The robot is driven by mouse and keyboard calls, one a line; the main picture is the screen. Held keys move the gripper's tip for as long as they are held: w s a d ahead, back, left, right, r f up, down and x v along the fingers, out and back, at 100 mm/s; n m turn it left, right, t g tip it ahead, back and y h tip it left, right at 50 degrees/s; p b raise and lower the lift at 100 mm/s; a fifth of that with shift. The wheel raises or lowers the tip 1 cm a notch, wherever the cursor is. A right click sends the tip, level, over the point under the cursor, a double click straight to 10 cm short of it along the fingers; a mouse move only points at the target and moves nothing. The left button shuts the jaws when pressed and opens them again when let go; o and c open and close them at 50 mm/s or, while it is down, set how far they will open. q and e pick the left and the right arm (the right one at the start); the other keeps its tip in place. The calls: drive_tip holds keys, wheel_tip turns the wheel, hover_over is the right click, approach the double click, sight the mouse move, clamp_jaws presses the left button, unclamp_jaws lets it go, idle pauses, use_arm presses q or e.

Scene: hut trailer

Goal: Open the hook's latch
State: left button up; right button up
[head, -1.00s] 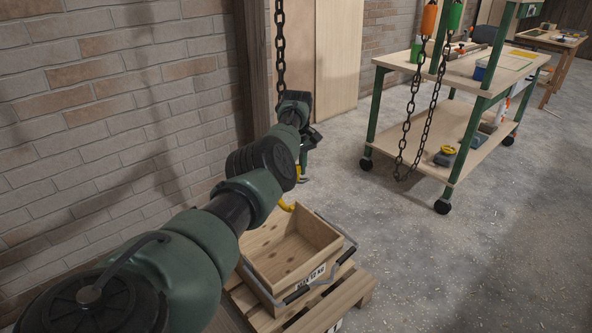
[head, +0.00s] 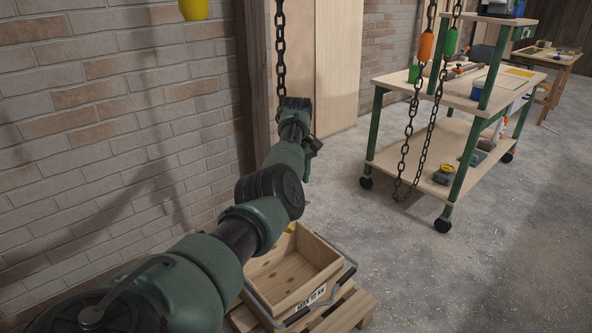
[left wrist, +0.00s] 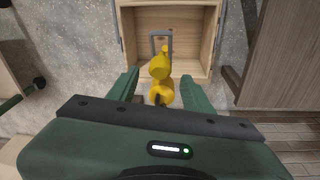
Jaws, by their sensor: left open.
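The yellow hook (left wrist: 160,70) hangs between the two green fingers of my open left gripper (left wrist: 159,78) in the left wrist view. Gaps show on both sides, so the fingers do not appear to touch it. The hook's latch cannot be made out clearly. In the head view only a small yellow piece of the hook (head: 290,228) shows beside my arm, above the crate. A dark chain (head: 280,60) hangs down to behind my left wrist. My left gripper (head: 306,160) is mostly hidden there. My right gripper is not in view.
A wooden crate (head: 318,290) with a grey handle stands on a pallet (head: 352,310) below the hook. A brick wall (head: 90,110) is at the left. A wheeled workbench (head: 400,85) and a hanging chain loop (head: 408,135) are at the right. Open floor lies between.

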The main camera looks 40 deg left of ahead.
use_arm(q)
drive_tip(key=shift+s+d+r, duration=0.1)
drive_tip(key=shift+d+r, duration=0.05)
drive_tip(key=shift+r, duration=1.2)
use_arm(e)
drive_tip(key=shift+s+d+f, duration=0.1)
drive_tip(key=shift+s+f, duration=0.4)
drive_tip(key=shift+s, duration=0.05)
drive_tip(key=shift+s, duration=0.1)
